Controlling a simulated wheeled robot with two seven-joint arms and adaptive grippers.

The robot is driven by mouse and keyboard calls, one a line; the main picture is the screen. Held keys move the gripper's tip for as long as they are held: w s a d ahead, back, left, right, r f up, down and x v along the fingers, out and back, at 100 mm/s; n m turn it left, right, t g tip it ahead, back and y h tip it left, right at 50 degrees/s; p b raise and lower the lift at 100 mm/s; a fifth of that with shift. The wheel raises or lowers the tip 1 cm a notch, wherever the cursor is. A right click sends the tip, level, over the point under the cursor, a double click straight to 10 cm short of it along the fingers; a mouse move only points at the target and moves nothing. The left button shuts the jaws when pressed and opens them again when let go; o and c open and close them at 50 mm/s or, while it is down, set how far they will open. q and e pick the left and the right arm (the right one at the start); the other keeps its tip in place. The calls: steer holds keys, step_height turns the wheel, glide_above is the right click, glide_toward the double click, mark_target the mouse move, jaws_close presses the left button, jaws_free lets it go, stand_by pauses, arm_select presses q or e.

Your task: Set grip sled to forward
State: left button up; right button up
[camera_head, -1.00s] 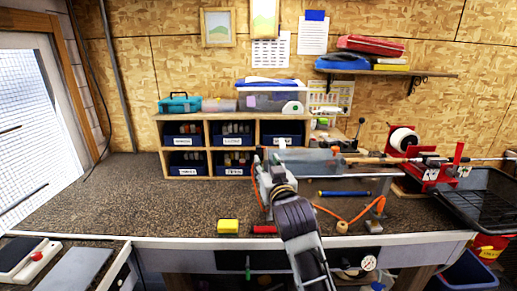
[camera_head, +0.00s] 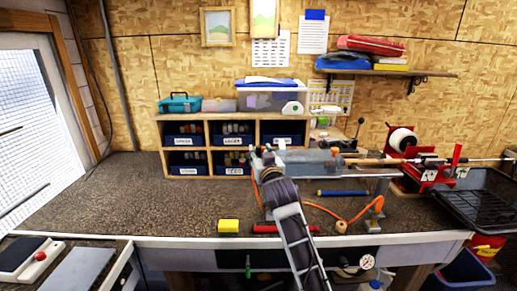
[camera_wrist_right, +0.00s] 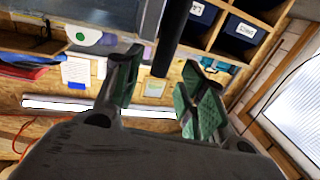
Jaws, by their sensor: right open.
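The grip sled seems to be the grey, box-like body (camera_head: 308,160) on a rail at the right of the bench, with a tan-and-black rod running right from it. My right gripper (camera_head: 264,158) is at the left end of this body, partly hiding it. In the right wrist view my right gripper (camera_wrist_right: 161,66) is open, with green pads. A dark upright bar (camera_wrist_right: 171,38) shows between its fingers, not clamped. The grey body (camera_wrist_right: 95,14) fills the upper left there. Whether the pads touch the bar I cannot tell. My left gripper is not in view.
A red clamp stand (camera_head: 405,150) with a white roll and a black tray (camera_head: 482,197) stand at right. Blue bins sit in the wooden shelf (camera_head: 205,150) behind.

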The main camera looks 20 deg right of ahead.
mark_target(259, 150)
steer(key=shift+w+d+p, duration=0.2)
steer(key=shift+w+p, duration=0.1)
steer(key=shift+w, duration=1.6)
steer(key=shift+c, duration=0.5)
jaws_close()
